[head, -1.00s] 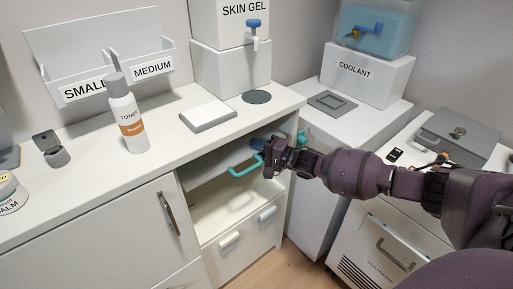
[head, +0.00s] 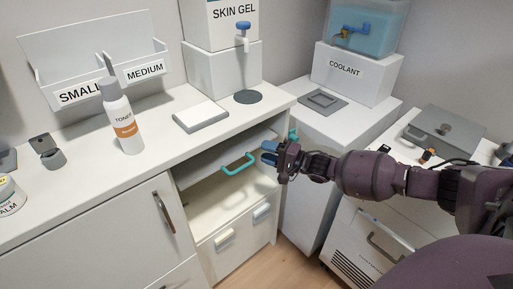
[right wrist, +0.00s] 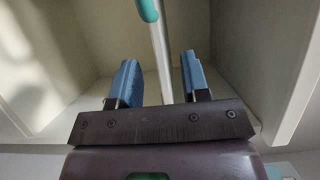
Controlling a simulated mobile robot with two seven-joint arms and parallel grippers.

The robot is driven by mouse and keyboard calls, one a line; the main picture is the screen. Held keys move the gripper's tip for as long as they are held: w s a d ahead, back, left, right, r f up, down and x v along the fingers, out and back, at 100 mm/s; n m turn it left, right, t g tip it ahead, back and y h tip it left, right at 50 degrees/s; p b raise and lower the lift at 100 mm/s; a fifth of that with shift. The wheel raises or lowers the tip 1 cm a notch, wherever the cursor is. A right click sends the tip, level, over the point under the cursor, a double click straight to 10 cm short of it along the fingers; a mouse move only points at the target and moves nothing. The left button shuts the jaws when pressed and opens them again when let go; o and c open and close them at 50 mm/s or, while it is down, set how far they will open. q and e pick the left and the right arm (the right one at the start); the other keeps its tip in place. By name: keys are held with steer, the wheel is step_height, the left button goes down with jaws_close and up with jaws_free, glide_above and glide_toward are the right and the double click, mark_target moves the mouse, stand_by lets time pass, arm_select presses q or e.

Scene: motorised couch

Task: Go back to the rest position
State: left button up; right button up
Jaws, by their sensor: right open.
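My right gripper (head: 269,152) is open and empty in front of the open cabinet bay, just right of a teal handle (head: 237,167) on a white tilted panel (head: 205,172). In the head view a small gap shows between fingers and handle. In the right wrist view the two blue fingers of the gripper (right wrist: 160,78) stand apart. A teal piece (right wrist: 148,10) and a pale bar show beyond them, with the cabinet's inside around. My right arm reaches in from the right. My left gripper is not in view.
The white counter (head: 75,200) holds a toner bottle (head: 122,118), a flat white box (head: 201,116) and a skin gel dispenser (head: 221,60). A coolant stand (head: 355,75) and a grey case (head: 445,135) are at right. Some wooden floor (head: 268,265) is clear below.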

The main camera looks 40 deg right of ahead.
steer(key=v, duration=0.4)
steer(key=shift+s+d, duration=0.1)
steer(key=shift+n, duration=0.3)
